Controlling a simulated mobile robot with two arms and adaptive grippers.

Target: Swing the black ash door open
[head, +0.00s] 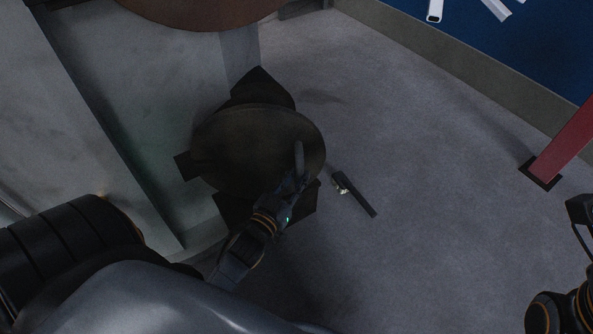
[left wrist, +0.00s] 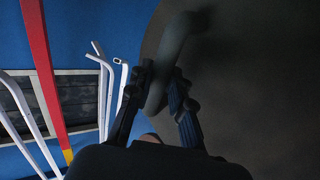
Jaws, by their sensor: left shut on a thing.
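The black ash door (head: 235,150) is a dark round plate low beside the pale grey body in the head view. It also fills the right of the left wrist view (left wrist: 265,85). A curved dark handle (head: 299,155) stands out from its right part and shows in the left wrist view (left wrist: 172,60). My left gripper (head: 297,178) is shut on the handle; its fingers (left wrist: 163,88) sit on either side of it. How far the door stands open I cannot tell. Dark parts of my right arm show at the right edge of the head view; its fingers are not clear.
A small black tool-like object (head: 355,194) lies on the grey floor right of the door. A red post (head: 568,140) stands on a dark foot at the right. Pale bent tubes (left wrist: 103,90) show against blue. The floor between door and post is mostly clear.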

